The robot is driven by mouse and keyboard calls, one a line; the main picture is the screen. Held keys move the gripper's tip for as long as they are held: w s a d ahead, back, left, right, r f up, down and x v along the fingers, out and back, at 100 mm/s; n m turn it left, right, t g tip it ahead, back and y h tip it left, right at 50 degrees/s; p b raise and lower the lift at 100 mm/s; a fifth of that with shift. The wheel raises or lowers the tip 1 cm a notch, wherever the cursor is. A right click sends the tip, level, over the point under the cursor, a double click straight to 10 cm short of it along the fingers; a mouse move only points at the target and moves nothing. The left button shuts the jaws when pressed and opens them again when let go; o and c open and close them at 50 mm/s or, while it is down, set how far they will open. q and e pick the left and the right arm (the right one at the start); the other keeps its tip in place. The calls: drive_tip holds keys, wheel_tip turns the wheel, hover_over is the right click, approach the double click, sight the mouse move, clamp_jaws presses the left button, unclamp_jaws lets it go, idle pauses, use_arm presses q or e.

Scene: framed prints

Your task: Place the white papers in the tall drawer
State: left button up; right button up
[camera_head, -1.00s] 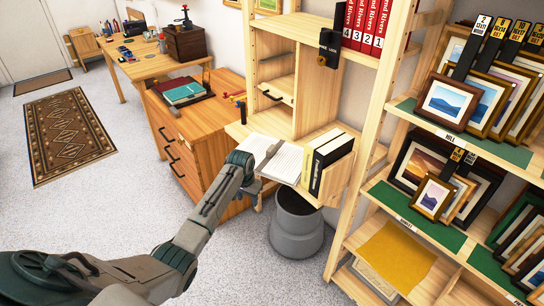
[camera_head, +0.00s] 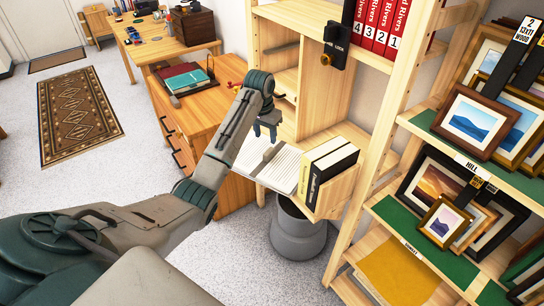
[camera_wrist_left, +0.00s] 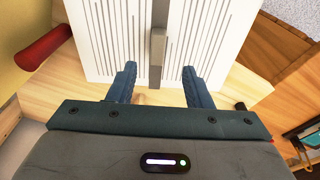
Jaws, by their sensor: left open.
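White papers (camera_head: 262,158) lie spread like an open book on a light wooden ledge, with a grey bar down their middle. The left wrist view shows their lined pages (camera_wrist_left: 105,35) and the grey bar (camera_wrist_left: 157,45). My left gripper (camera_head: 266,138) is open and empty above the papers. Its two fingers (camera_wrist_left: 158,70) point at the papers on either side of the bar, with no grip on it. A wooden chest with black-handled drawers (camera_head: 188,132) stands left of the ledge; I cannot tell which drawer is the tall one. My right gripper is not in view.
Black-and-white books (camera_head: 328,168) stand right of the papers. A grey bin (camera_head: 297,232) is below the ledge. A teal book (camera_head: 187,80) lies on the chest top. Red binders (camera_head: 375,28) and shelved framed prints (camera_head: 468,122) are at right. Open floor lies left.

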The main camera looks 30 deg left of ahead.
sight(269, 151)
use_arm(q)
wheel_tip(269, 151, down, 2)
drive_tip(key=shift+s+f, duration=0.1)
drive_tip(key=shift+f, duration=0.3)
drive_tip(key=shift+w+f+p, duration=0.3)
drive_tip(key=f, duration=0.1)
drive_tip(key=f+p, duration=0.1)
drive_tip(key=f, duration=0.1)
drive_tip(key=shift+w+d+f, duration=0.2)
drive_tip(key=shift+w+f, duration=0.05)
drive_tip(key=shift+w, duration=0.15)
drive_tip(key=shift+f, duration=0.55)
drive_tip(key=c, duration=0.3)
clamp_jaws()
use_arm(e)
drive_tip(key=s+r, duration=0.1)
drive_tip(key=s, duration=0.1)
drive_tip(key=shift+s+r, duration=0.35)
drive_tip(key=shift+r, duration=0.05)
use_arm(q)
drive_tip(key=shift+w, duration=0.1)
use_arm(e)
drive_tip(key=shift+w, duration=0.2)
